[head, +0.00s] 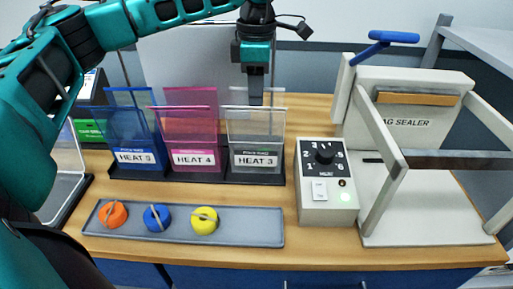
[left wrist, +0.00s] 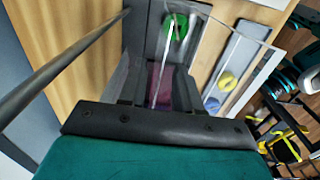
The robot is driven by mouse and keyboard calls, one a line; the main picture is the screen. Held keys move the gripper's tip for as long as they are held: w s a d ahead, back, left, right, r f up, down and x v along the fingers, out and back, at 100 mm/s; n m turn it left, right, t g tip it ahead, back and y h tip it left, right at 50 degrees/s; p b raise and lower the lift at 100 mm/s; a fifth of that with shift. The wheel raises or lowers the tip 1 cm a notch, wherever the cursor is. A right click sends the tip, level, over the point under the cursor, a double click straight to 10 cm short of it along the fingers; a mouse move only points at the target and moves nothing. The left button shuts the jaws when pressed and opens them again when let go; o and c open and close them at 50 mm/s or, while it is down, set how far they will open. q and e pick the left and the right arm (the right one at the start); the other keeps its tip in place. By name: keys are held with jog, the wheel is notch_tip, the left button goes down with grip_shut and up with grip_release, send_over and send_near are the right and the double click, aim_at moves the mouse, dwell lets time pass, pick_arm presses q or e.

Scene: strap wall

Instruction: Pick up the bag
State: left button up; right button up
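A clear bag (head: 256,125) stands upright in the grey holder labelled HEAT 3 (head: 255,160). A pink bag (head: 186,125) stands in the HEAT 4 holder and a blue bag (head: 131,118) in the HEAT 5 holder. My left gripper (head: 255,97) points down at the back top edge of the clear bag; contact is unclear. In the left wrist view its fingers (left wrist: 160,85) stand apart with pink showing between them. A round green thing (left wrist: 175,28) shows beyond, near a clear panel. My right gripper is not in view.
A grey tray (head: 255,228) with orange, blue and yellow round pieces lies in front of the holders. A control box (head: 325,205) with a black dial and the bag sealer (head: 405,215) with a blue handle (head: 395,37) stand to the right.

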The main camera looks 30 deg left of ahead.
pick_arm(q)
notch_tip(320, 180, down, 3)
jog(key=shift+r, duration=0.1)
jog(key=shift+c, duration=0.5)
grip_shut()
